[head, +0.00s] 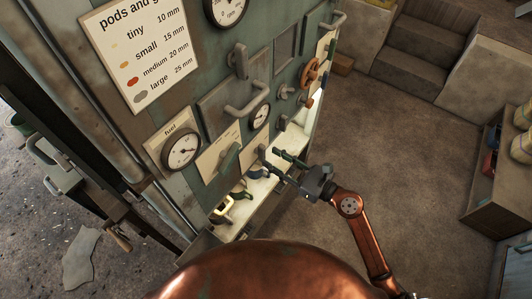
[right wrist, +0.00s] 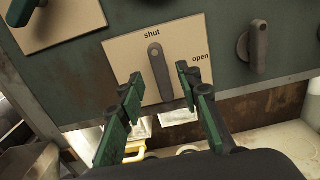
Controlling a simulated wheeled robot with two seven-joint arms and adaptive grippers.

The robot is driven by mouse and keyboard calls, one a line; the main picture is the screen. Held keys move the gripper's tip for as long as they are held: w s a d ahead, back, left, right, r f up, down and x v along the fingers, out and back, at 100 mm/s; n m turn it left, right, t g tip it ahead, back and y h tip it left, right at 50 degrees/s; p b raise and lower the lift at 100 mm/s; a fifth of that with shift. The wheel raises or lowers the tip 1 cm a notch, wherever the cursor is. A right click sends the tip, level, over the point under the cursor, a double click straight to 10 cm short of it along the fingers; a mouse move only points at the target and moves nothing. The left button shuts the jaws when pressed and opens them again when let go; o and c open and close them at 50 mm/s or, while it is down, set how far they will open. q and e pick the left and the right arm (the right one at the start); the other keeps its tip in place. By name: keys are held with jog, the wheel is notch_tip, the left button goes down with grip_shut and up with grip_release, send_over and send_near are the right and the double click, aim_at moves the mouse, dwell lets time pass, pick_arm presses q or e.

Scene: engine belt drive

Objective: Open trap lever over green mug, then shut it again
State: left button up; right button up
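In the right wrist view a grey trap lever (right wrist: 160,75) stands nearly upright on a cream plate (right wrist: 122,58), its top end just under the word "shut". The word "open" is to its right. My right gripper (right wrist: 160,84) is open, its green fingers on either side of the lever's lower part, with gaps visible. In the head view my right gripper (head: 271,157) is at the panel, above the shelf. A yellow mug (head: 221,212) and a dark mug (head: 241,195) stand on the shelf; I cannot tell which mug is green. My left gripper is not in view.
The panel carries a fuel gauge (head: 182,151), a bar handle (head: 246,104) and a red-brown wheel (head: 311,73). Another grey lever (right wrist: 258,47) is right of the plate. The pale shelf (head: 290,140) runs below. Open floor (head: 410,130) lies to the right.

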aim_at(264, 153)
jog(key=x, duration=0.3)
jog(key=shift+w+a, duration=0.15)
jog(key=shift+a, duration=0.05)
jog(key=shift+c, duration=1.4)
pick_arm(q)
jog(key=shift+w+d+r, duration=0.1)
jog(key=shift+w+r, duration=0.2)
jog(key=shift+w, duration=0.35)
pick_arm(e)
grip_shut()
